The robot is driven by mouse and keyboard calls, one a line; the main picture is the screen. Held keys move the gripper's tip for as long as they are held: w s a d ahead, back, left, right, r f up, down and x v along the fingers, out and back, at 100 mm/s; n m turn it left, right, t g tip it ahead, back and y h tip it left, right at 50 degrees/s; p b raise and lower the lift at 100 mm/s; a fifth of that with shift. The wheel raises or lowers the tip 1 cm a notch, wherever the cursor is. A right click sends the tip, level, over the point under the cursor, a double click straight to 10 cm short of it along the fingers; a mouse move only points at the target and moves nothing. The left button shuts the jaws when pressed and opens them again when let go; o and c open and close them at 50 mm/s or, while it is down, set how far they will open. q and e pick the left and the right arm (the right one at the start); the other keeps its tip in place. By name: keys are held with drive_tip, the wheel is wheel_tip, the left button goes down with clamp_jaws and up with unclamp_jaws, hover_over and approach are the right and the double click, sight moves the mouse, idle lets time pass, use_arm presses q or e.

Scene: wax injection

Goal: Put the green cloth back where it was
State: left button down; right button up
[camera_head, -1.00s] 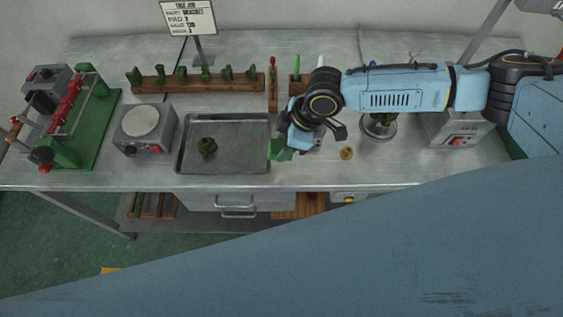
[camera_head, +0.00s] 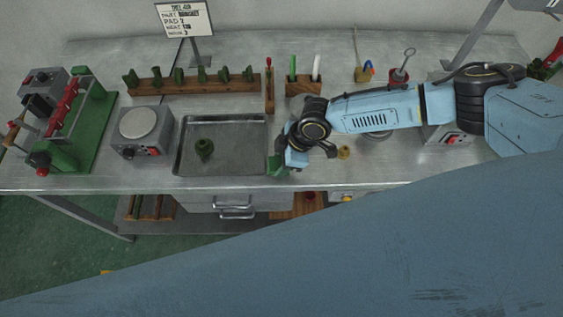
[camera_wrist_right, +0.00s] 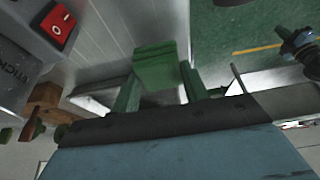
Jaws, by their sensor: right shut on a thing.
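The green cloth (camera_head: 275,164) shows as a small green patch just right of the metal tray, near the front of the bench. My right gripper (camera_head: 283,160) is shut on it. In the right wrist view the cloth (camera_wrist_right: 155,66) is a folded green block between the fingers of my right gripper (camera_wrist_right: 158,82). The wrist hides part of it in the head view, and I cannot tell whether it touches the bench. My left gripper is not in view.
A wooden rack (camera_head: 190,84) with several green pieces lies behind. A small brass piece (camera_head: 344,152) sits right of my wrist.

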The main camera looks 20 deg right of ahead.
drive_tip(key=shift+f, duration=0.8)
drive_tip(key=shift+f, duration=0.35)
drive_tip(key=o, duration=1)
drive_tip(key=shift+r, duration=0.1)
drive_tip(key=shift+c, duration=0.2)
drive_tip(key=w+v, duration=0.1)
drive_tip(key=v, duration=1.2)
drive_tip(key=shift+s+r, duration=0.2)
drive_tip(key=shift+s, duration=0.05)
